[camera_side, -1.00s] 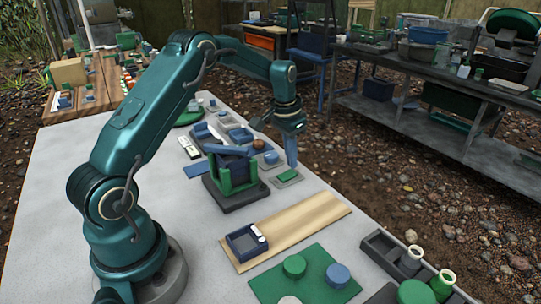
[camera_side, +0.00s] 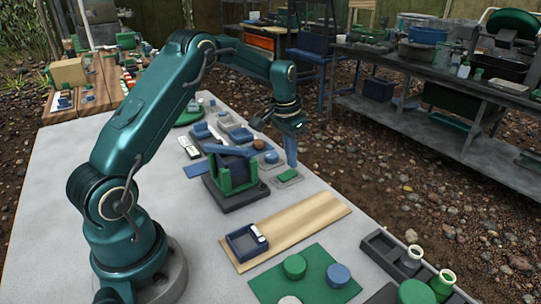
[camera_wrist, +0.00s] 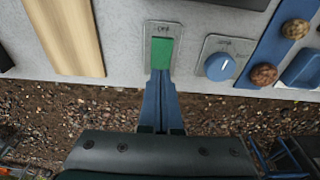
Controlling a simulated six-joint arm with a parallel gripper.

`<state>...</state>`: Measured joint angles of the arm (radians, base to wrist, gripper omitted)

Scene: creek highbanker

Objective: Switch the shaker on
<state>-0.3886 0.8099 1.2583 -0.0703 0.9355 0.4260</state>
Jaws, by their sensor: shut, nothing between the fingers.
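The shaker (camera_side: 230,172) stands on the bench with green side posts, a blue upper part and a dark base. A green rocker switch (camera_side: 288,175) sits on a pale plate to its right. In the wrist view the green rocker (camera_wrist: 161,53) lies on a plate whose far end carries a small label that looks like "OFF". My gripper (camera_side: 291,164) is shut and empty, pointing down at the switch. In the wrist view its blue fingertips (camera_wrist: 160,75) meet or cover the near end of the rocker; I cannot tell how hard they press.
A blue round knob (camera_wrist: 219,66) on its own plate is right of the switch, with brown round stones (camera_wrist: 264,74) beyond. A wooden board (camera_side: 285,232) and a blue tray (camera_side: 245,243) lie in front of the shaker. The bench edge is close to the switch.

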